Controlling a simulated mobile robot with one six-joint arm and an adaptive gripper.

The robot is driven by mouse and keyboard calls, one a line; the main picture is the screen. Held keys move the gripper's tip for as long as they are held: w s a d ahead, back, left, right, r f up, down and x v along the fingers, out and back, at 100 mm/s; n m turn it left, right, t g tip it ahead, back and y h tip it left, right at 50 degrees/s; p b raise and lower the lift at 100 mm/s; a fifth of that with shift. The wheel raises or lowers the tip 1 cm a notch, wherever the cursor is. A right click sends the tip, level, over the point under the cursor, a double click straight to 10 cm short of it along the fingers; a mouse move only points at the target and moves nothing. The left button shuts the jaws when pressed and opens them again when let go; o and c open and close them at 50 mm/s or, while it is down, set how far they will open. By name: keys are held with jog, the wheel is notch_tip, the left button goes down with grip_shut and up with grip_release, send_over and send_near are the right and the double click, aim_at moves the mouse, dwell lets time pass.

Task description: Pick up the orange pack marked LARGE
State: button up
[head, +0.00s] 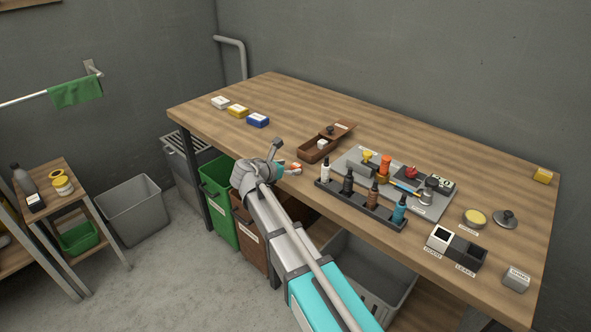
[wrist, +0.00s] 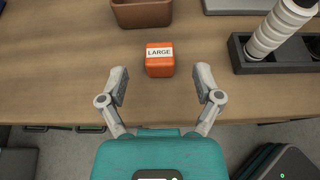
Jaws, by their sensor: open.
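The orange pack (wrist: 160,66) with a white label reading LARGE lies on the wooden table near its front edge in the wrist view. In the head view a small part of the orange pack (head: 295,171) shows just beyond my gripper (head: 278,160), which partly covers it. In the wrist view my gripper (wrist: 161,88) is open, with one finger to the left and one to the right. The pack sits ahead of the gap between the fingertips, and neither finger touches it. Nothing is held.
A brown box (wrist: 141,13) stands just behind the pack. A dark rack (head: 360,205) with several bottles stands to the right. White, yellow and blue packs (head: 258,120) lie at the table's left end. The table's back strip is clear.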

aim_at(297, 164)
jog(key=shift+b+x, duration=0.5)
jog(key=shift+x, duration=1.4)
jog(key=shift+r, duration=0.2)
jog(key=c, duration=1)
